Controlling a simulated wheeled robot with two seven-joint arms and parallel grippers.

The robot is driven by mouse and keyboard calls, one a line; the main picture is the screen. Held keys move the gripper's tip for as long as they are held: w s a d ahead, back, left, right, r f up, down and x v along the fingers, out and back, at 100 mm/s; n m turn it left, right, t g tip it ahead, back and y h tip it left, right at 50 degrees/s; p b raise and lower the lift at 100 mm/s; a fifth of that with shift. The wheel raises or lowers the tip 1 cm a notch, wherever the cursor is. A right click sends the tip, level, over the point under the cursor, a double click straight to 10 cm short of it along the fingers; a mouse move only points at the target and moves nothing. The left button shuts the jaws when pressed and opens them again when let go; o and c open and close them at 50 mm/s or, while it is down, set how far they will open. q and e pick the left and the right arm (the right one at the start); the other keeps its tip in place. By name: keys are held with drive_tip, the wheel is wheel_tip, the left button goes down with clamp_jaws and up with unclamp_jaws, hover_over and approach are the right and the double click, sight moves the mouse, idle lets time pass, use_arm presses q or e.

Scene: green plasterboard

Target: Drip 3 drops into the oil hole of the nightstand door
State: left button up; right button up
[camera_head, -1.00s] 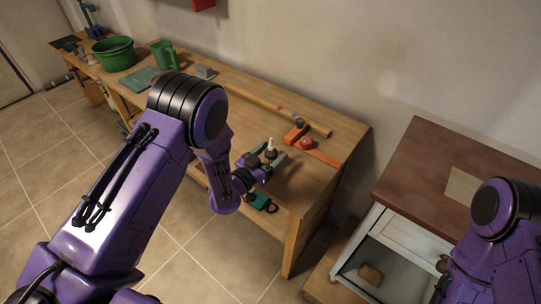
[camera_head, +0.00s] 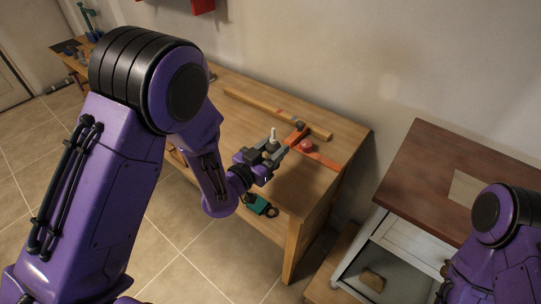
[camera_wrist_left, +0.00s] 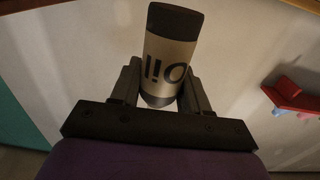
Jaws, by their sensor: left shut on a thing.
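My left gripper (camera_head: 279,150) is shut on the oil bottle (camera_head: 273,136), above the front right part of the workbench. In the head view the bottle is small, with a pale nozzle pointing up. In the left wrist view the bottle (camera_wrist_left: 170,55) stands between the two fingers, with a tan label reading "Oil" and a dark end. The nightstand (camera_head: 435,165) stands at the right, with a brown top and white body. Its lower compartment shows an opening with a small brown object (camera_head: 373,281) inside. I cannot make out the door or its oil hole. My right arm covers part of the front.
The workbench (camera_head: 240,125) runs along the wall. An orange tool (camera_head: 322,158), a red round thing (camera_head: 306,145) and a long wooden bar (camera_head: 260,106) lie near its right end. A gap separates the bench and nightstand.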

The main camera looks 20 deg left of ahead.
use_arm(q)
drive_tip(key=s+d+r+p, duration=0.4)
drive_tip(key=s+d+r, duration=0.1)
drive_tip(key=s, duration=0.4)
drive_tip(key=shift+r, duration=0.25)
drive_tip(key=shift+a, duration=0.1)
